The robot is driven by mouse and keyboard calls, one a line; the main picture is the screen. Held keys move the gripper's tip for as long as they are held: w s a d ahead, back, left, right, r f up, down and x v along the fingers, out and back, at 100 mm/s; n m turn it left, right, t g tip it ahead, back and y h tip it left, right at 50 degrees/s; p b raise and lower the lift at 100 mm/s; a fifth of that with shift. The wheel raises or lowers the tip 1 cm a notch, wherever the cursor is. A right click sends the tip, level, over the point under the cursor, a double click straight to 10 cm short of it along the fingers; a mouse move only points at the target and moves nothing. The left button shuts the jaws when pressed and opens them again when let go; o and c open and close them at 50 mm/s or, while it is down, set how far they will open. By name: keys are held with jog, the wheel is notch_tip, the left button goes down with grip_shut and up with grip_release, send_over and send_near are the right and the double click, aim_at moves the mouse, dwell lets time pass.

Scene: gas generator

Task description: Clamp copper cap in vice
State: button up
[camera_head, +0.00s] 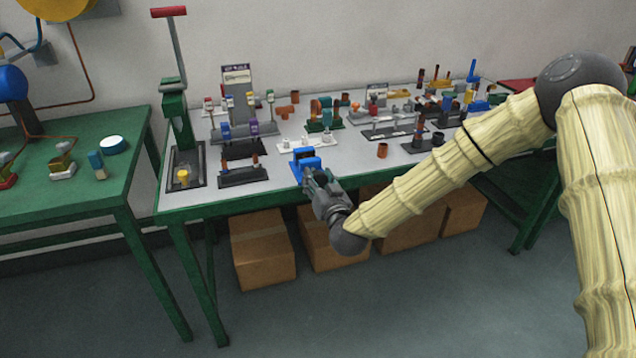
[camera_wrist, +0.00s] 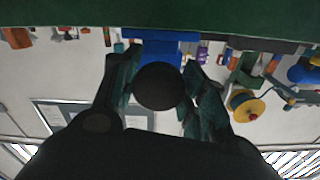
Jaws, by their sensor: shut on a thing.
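The blue vice (camera_head: 303,156) stands at the front edge of the grey tabletop in the head view. It also shows in the wrist view (camera_wrist: 160,47), beyond the fingers. My gripper (camera_head: 309,176) is at the vice's front, just off the table edge. In the wrist view, my gripper's fingers (camera_wrist: 160,92) are on both sides of a dark round knob (camera_wrist: 160,86), which looks like the end of the vice handle. The knob hides part of the vice. No copper cap can be made out in the vice jaws; copper-coloured pieces (camera_head: 382,150) stand elsewhere on the table.
The grey table (camera_head: 220,193) holds several racks of small parts behind and beside the vice. A green press (camera_head: 176,118) stands at its left end. Cardboard boxes (camera_head: 262,255) lie underneath. A green side table (camera_head: 60,200) is at the left. The floor in front is clear.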

jog(key=m+b, duration=0.2)
jog(key=m, duration=0.4)
jog(key=shift+m, duration=0.4)
dwell(0.3)
jog(key=o, duration=1)
jog(key=shift+o, duration=0.2)
jog(key=shift+s, duration=0.1)
jog(key=v, duration=1.1)
jog(key=shift+s, duration=0.35)
jog(key=shift+d+r, duration=0.1)
jog(key=shift+d, duration=0.05)
